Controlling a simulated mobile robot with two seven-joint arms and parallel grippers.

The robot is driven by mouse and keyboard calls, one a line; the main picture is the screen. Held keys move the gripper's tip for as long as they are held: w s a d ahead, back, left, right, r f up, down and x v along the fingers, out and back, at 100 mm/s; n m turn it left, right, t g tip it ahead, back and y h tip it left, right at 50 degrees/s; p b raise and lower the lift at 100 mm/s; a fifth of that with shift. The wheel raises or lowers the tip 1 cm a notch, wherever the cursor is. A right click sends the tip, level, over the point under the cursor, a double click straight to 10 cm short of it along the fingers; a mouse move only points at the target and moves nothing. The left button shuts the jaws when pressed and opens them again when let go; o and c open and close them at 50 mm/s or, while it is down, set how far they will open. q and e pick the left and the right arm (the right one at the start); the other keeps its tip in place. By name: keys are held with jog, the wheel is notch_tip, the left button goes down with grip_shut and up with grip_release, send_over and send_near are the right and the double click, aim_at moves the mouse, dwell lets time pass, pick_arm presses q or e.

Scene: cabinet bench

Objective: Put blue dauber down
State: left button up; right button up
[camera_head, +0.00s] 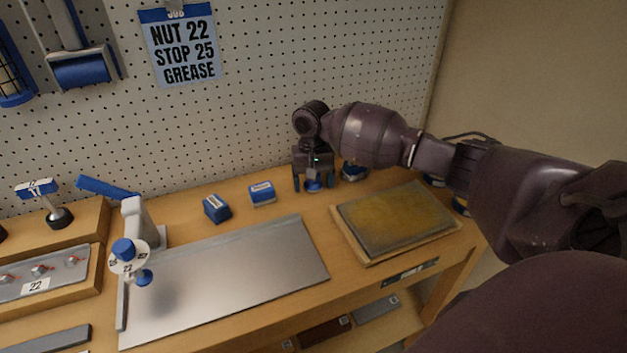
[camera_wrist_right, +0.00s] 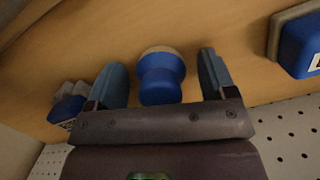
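The blue dauber (camera_wrist_right: 161,78), a rounded blue knob with a tan rim at one end, sits between the fingers of my right gripper (camera_wrist_right: 164,77) in the right wrist view. A gap shows on each side of it, so the fingers are open and apart from it. In the head view my right gripper (camera_head: 314,184) points down at the back of the bench, near the pegboard. The dauber (camera_head: 314,186) shows there as a small blue shape between the fingers. It appears to be at the bench top; its contact with the wood is hidden. My left gripper is not in view.
Blue blocks (camera_head: 217,208) (camera_head: 262,193) stand left of the gripper. Another blue item (camera_head: 353,171) is close on its right. A yellowish framed plate (camera_head: 395,217) lies at front right. A metal sheet (camera_head: 225,278) with a stamping device (camera_head: 130,252) fills the left. Bare wood (camera_head: 300,210) lies between.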

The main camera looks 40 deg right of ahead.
notch_tip(320, 180, up, 12)
jog(key=w+p, duration=0.1)
jog(key=p, duration=0.1)
jog(key=shift+w+d, duration=0.2)
jog(key=shift+d, duration=0.15)
jog(key=shift+r, duration=0.15)
dwell(0.4)
